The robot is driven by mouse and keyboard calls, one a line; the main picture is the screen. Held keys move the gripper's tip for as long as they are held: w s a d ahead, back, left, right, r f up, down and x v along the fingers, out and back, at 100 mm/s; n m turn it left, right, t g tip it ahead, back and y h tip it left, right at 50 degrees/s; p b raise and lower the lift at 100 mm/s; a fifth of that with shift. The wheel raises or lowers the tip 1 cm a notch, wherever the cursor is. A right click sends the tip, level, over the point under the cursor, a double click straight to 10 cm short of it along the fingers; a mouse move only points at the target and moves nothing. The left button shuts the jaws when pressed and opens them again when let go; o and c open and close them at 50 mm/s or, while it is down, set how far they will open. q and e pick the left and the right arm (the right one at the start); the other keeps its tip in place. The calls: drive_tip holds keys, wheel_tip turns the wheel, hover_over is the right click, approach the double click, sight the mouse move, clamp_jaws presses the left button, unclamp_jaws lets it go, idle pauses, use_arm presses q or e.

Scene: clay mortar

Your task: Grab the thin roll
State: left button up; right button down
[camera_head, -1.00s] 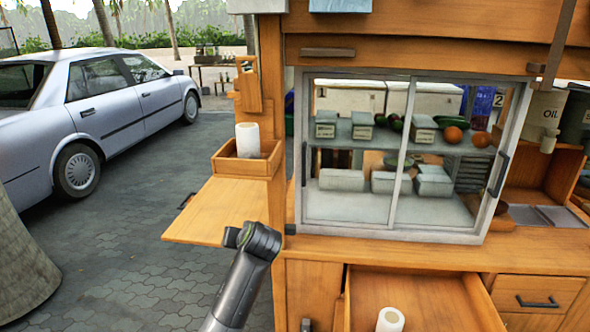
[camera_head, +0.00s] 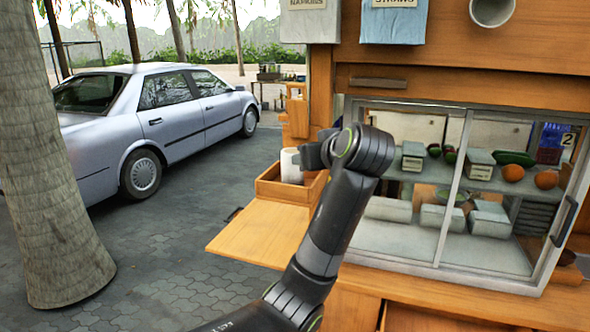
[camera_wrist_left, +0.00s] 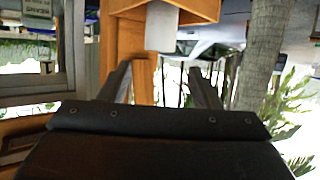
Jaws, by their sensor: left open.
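A white paper roll (camera_head: 290,165) stands upright in a small wooden box (camera_head: 282,193) on the cart's left side. My right gripper is in neither view.
A wooden side shelf (camera_head: 262,232) juts out below the box. The cart's glass display case (camera_head: 455,205) stands right of my arm. A silver car (camera_head: 160,120) and a tree trunk (camera_head: 55,190) are at left. Open paving lies left of the shelf.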

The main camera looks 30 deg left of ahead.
sight(290, 160)
use_arm(q)
drive_tip(key=p+x, duration=0.3)
drive_tip(key=x, duration=0.8)
drive_tip(key=shift+a+f+p, duration=0.25)
drive_tip(key=shift+a+p, duration=0.05)
drive_tip(key=shift+p, duration=0.1)
drive_tip(key=shift+w+a+p, duration=0.4)
drive_tip(key=shift+a+p, duration=0.05)
drive_tip(key=shift+p, duration=0.05)
drive_tip(key=p+x, duration=0.1)
drive_tip(key=x, duration=0.2)
drive_tip(key=shift+w+a+p, duration=0.1)
drive_tip(key=shift+w+p, duration=0.05)
drive_tip(key=shift+p, duration=0.25)
drive_tip(key=shift+w+a+f, duration=0.25)
drive_tip(key=shift+a+f, duration=0.05)
drive_tip(key=shift+f, duration=0.05)
drive_tip(key=c, duration=0.6)
